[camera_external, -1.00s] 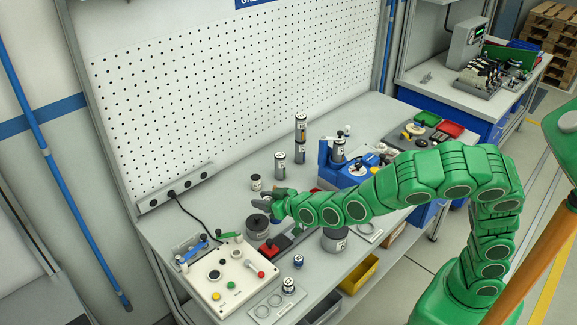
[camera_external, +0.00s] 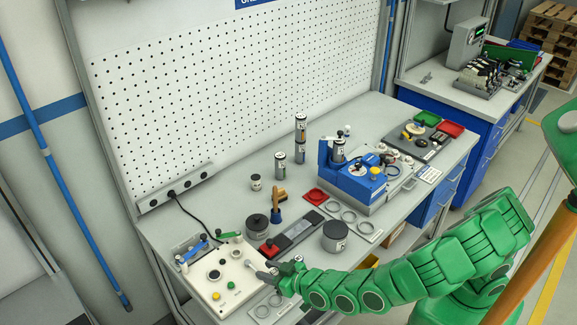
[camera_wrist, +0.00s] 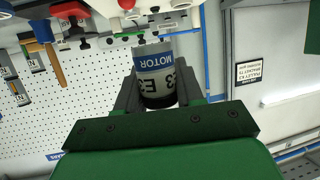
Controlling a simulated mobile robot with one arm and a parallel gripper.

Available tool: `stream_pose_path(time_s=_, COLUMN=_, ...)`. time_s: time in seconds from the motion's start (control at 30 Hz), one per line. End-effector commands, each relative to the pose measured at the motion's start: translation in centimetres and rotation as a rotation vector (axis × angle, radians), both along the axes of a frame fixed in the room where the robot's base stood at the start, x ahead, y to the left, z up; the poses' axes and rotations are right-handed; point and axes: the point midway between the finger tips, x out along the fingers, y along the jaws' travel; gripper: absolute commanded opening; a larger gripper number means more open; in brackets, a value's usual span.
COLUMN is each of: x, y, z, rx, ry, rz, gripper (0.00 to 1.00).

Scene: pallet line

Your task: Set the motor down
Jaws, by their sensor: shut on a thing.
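My gripper (camera_external: 266,276) is low over the front left of the bench, beside the control panel box. In the wrist view my gripper (camera_wrist: 157,84) is shut on the motor (camera_wrist: 155,62), a grey and dark cylinder with a blue band reading MOTOR and a white label marked E3. The motor sits between the two dark fingers. In the outside view I cannot clearly make out the held motor by the fingers. A plate with ring outlines (camera_external: 262,311) lies at the bench's front edge below my gripper, partly covered by my arm.
The cream control panel (camera_external: 228,275) with buttons and levers is close to the left.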

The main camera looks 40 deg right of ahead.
Motion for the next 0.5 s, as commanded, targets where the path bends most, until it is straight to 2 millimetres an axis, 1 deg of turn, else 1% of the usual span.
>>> stream_pose_path(time_s=0.1, x=-0.33, y=0.12, z=-0.10, rx=0.000, ry=0.000, rz=0.000, gripper=0.05)
stream_pose_path(time_s=0.37, x=-0.33, y=0.10, z=-0.12, rx=0.001, ry=0.000, rz=-0.001, gripper=0.05)
stream_pose_path(time_s=0.5, x=-0.32, y=0.10, z=-0.80, rx=-0.001, ry=0.001, rz=-0.001, gripper=0.05)
